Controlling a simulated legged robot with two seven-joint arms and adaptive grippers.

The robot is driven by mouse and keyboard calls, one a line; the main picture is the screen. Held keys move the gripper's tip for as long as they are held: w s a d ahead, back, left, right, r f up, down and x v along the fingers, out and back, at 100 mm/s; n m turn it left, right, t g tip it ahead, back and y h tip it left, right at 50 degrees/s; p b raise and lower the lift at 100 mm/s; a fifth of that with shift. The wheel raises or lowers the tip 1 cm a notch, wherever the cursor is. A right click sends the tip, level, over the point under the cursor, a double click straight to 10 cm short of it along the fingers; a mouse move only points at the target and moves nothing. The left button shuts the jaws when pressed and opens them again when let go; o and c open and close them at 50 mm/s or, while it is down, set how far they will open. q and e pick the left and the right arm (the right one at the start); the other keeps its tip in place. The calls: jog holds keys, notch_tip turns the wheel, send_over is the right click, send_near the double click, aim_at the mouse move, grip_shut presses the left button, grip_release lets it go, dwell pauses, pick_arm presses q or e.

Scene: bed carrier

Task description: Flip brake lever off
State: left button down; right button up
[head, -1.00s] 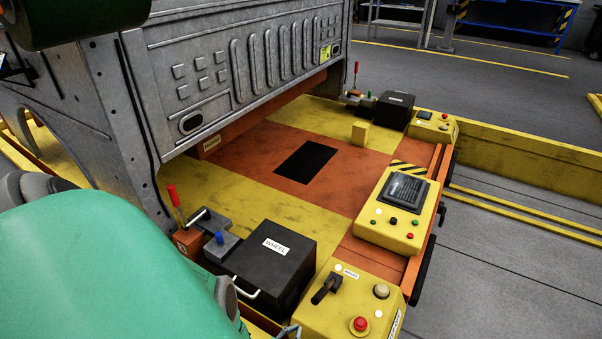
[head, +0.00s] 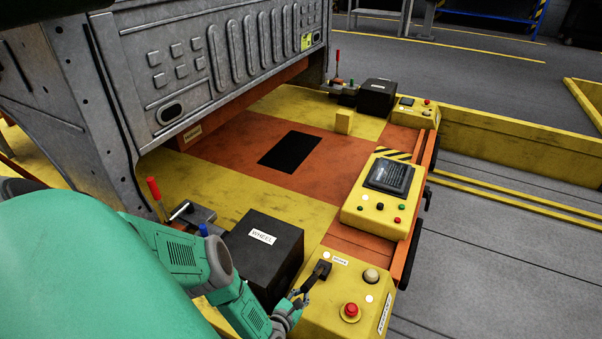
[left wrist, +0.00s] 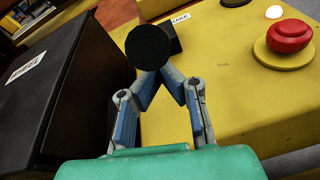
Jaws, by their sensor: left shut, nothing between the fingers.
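The black brake lever (head: 317,274) sits on the yellow control box (head: 335,315) at the front, beside a small white label. In the left wrist view its round black end (left wrist: 150,52) faces the camera, with part of the label reading "AKE" behind it. My left gripper (head: 301,297) is just in front of the lever, on its near left side. In the left wrist view its fingertips (left wrist: 166,72) are together at the lower edge of the lever's end. Nothing shows between them. Whether they touch the lever I cannot tell. My right gripper is not in view.
A red button (head: 351,311) and a pale knob (head: 371,276) stand on the same box. A black WHEEL box (head: 264,255) is close on the left of my gripper. A yellow screen panel (head: 388,190) lies farther back. A grey metal frame (head: 200,75) rises at the left.

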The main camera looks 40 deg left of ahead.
pick_arm(q)
jog(key=shift+r, duration=0.1)
dwell(0.3)
jog(key=shift+w+r+p, duration=0.1)
jog(key=shift+r+p, duration=0.15)
jog(key=shift+p, duration=0.15)
jog(key=shift+w+r+g+p, duration=0.1)
jog(key=shift+r+g+p, duration=0.1)
jog(key=shift+g+p, duration=0.3)
